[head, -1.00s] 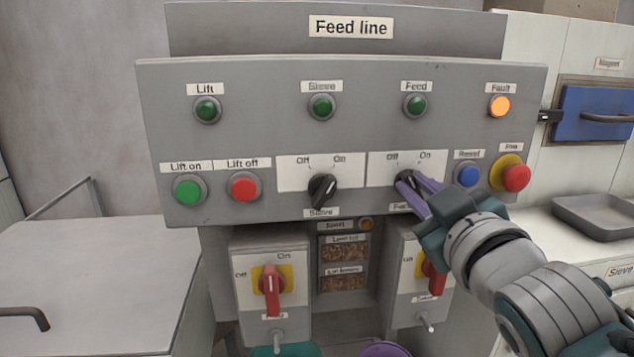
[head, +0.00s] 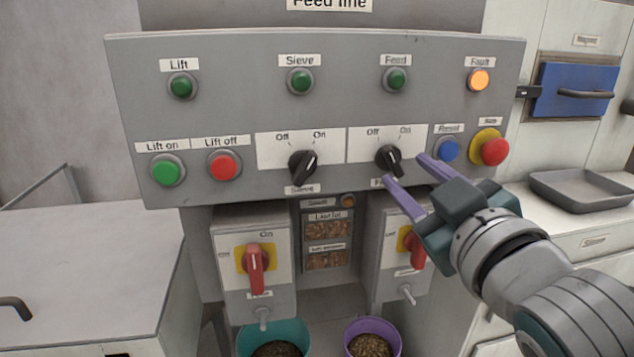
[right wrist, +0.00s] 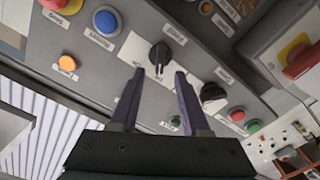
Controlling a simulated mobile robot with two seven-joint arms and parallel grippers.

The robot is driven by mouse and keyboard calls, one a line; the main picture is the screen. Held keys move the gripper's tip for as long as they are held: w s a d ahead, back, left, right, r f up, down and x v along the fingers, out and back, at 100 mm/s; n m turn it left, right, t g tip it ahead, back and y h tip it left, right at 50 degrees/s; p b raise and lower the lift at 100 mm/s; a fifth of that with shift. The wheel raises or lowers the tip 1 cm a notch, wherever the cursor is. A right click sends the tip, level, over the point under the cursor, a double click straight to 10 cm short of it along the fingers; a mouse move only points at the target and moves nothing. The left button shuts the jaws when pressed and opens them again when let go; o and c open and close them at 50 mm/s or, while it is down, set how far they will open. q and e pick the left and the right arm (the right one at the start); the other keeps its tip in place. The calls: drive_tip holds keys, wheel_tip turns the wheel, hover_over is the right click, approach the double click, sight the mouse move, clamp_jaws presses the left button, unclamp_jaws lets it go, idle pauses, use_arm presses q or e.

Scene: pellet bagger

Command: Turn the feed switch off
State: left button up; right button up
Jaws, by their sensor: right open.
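The feed switch (head: 389,158) is a black knob on a white plate, under the labels Off and On, on the grey panel. Its bar leans to the upper left, toward Off. In the right wrist view the feed switch (right wrist: 160,54) shows beyond the fingertips, its pale mark toward the gripper. My right gripper (head: 405,170) is open and empty. Its purple fingers are apart, just to the lower right of the knob, and seem clear of it. The green Feed lamp (head: 396,79) looks dark. My left gripper is not in view.
The blue Reset button (head: 447,150) and red stop button (head: 494,152) are close to my right fingers. The Fault lamp (head: 479,80) glows orange. Red-handled switches (head: 256,265) and teal and purple buckets (head: 372,325) are below.

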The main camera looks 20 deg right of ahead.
drive_tip(key=shift+v, duration=2.8)
drive_tip(key=s+a+f+m+g+y, duration=0.2)
drive_tip(key=s+f+g, duration=0.3)
drive_tip(key=f+g, duration=0.25)
drive_tip(key=s+a+f+g+y+p, duration=0.1)
drive_tip(key=s+a+f+g, duration=0.15)
drive_tip(key=s, duration=0.35)
drive_tip(key=s+a+f+g+y, duration=0.1)
drive_tip(key=s+a+g, duration=0.25)
drive_tip(key=s, duration=0.35)
wheel_tip(320, 180, up, 37)
drive_tip(key=p, duration=3.7)
drive_tip(key=shift+w+d+n, duration=0.3)
drive_tip(key=shift+w+d, duration=0.05)
drive_tip(key=shift+w, duration=0.1)
